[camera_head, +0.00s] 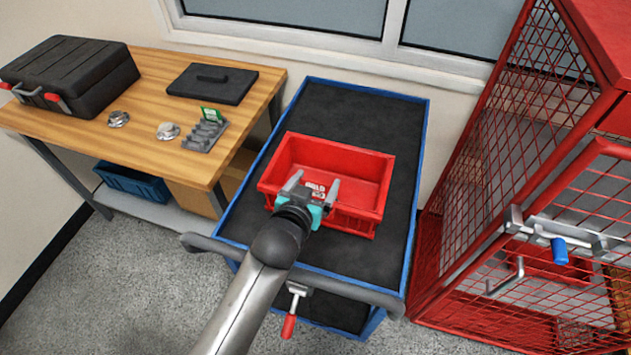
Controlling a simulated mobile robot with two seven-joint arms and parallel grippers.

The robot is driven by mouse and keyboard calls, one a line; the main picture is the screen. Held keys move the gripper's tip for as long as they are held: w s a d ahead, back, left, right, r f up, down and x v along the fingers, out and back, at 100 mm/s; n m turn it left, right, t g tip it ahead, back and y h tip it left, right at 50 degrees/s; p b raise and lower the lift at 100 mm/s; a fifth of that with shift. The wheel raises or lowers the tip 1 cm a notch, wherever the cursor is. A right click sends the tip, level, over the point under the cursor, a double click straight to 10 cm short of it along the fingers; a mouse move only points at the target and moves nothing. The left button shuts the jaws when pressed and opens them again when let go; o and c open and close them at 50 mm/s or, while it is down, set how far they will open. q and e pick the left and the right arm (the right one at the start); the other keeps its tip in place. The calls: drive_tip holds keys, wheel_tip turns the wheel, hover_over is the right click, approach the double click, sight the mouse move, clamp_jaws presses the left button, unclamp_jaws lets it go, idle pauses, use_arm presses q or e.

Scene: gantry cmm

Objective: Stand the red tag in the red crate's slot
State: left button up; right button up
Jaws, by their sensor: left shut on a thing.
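The red crate (375,165) sits on the dark top of a blue-edged cart. My left gripper (314,186) is over the crate's near wall, left of its middle. It is shut on the red tag (316,188), which shows white lettering between the fingers. The tag is seen against the red inside of the crate, so its exact height over the crate is hard to tell. The crate's slot cannot be made out; my gripper hides part of the near wall. My right gripper is not in view.
The cart top (350,105) is bare around the crate. At left, a wooden bench (150,85) holds a black case (70,75), a dark lidded plate (212,83), metal parts and a grey rack (204,135) with a green tag (211,115). A red mesh cage (490,170) stands at right.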

sight(315, 194)
use_arm(q)
drive_tip(key=shift+f+b, duration=1.25)
drive_tip(key=shift+f, duration=0.6)
drive_tip(key=shift+f, duration=0.2)
drive_tip(key=o, duration=1.1)
drive_tip(key=shift+c, duration=0.2)
drive_tip(key=shift+r, duration=0.1)
drive_tip(key=shift+r+p, duration=2.2)
drive_tip(key=shift+p, duration=0.35)
